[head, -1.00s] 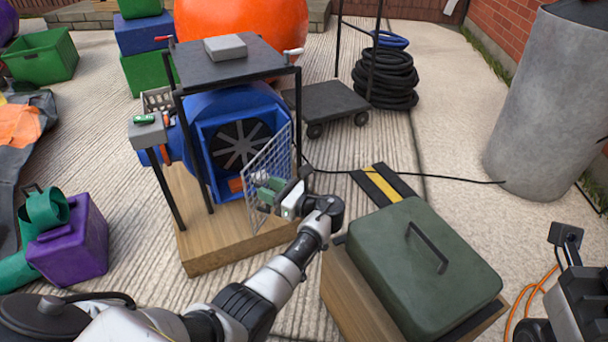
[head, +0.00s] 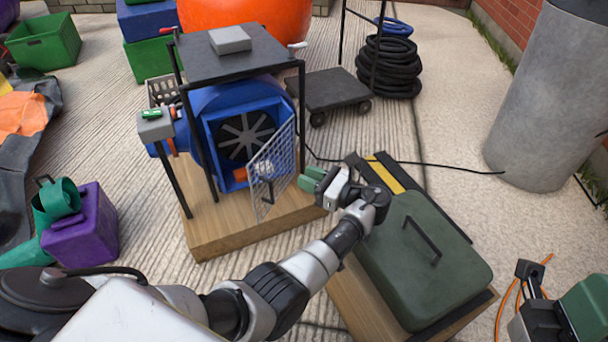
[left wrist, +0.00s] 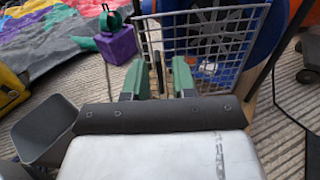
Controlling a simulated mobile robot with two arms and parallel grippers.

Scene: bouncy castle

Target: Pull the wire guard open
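The wire guard (head: 284,158) is a pale grid panel at the front of the blue blower (head: 213,128). It stands swung out at an angle, hinged near the opening's right side, with part of the fan uncovered. A small dark handle (head: 268,196) is on its lower part. My right gripper (head: 590,300) shows partly at the lower right edge.
A black-framed stand (head: 245,62) surrounds the blower on a wooden base (head: 222,235). A green lidded case (head: 440,275) sits close under my left arm. A black cable (head: 430,164) runs to a grey cylinder (head: 550,110). A purple box (head: 85,228) stands at left.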

